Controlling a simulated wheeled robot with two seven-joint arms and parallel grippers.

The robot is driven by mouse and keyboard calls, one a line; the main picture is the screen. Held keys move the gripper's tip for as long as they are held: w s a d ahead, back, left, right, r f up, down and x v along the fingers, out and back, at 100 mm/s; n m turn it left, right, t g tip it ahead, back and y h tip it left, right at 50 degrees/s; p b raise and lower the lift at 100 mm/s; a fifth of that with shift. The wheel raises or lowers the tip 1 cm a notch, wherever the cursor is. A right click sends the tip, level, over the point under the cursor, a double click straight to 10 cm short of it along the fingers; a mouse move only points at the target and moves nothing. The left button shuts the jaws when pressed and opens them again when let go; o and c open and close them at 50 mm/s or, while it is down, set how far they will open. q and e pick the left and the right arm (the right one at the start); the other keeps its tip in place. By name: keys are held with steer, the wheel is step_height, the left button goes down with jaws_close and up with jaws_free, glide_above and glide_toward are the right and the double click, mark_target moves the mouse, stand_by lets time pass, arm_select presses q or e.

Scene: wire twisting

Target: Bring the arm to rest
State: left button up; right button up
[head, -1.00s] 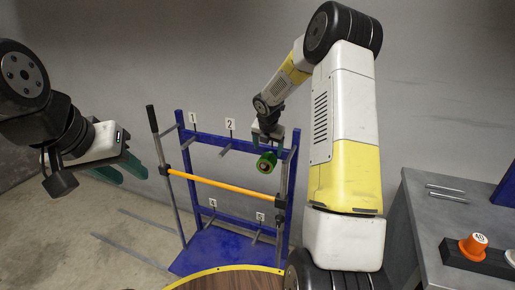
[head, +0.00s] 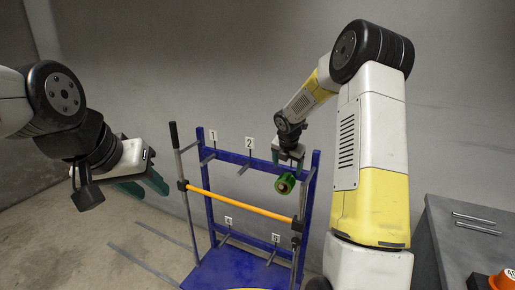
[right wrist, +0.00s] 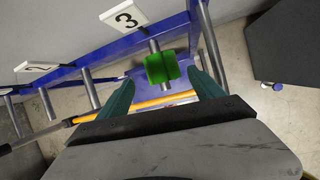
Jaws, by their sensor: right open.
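My right gripper (head: 288,168) hangs over the rack just above a green spool (head: 285,183). In the right wrist view its two teal fingers (right wrist: 166,92) are spread apart, with the spool (right wrist: 162,67) ahead of and between them. The spool sits on a grey peg below a label marked 3, and I see no finger closed on it. My left gripper (head: 150,188) is at the left in the head view, away from the rack. Its two teal fingers are apart with nothing between them.
The blue rack (head: 205,215) has numbered labels, several grey pegs and an orange bar (head: 240,201) across its front. A grey workbench (head: 450,240) with an orange object (head: 505,280) stands at the right. Bare floor (head: 110,225) lies left of the rack.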

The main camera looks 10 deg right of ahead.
steer(key=s+a+r+m, duration=0.3)
steer(key=s+r+m, duration=0.9)
steer(key=s+r, duration=0.35)
steer(key=s+a+r+m+y, duration=0.1)
steer(key=s+a+r+m, duration=0.1)
steer(key=s+m, duration=0.5)
steer(key=s+a+r+m+t+y, duration=0.1)
steer(key=s+a+m, duration=0.3)
steer(key=s+m, duration=0.4)
steer(key=s+r+y, duration=0.1)
steer(key=s, duration=0.5)
steer(key=shift+s+r+t+y, duration=0.15)
steer(key=shift+t+y, duration=0.15)
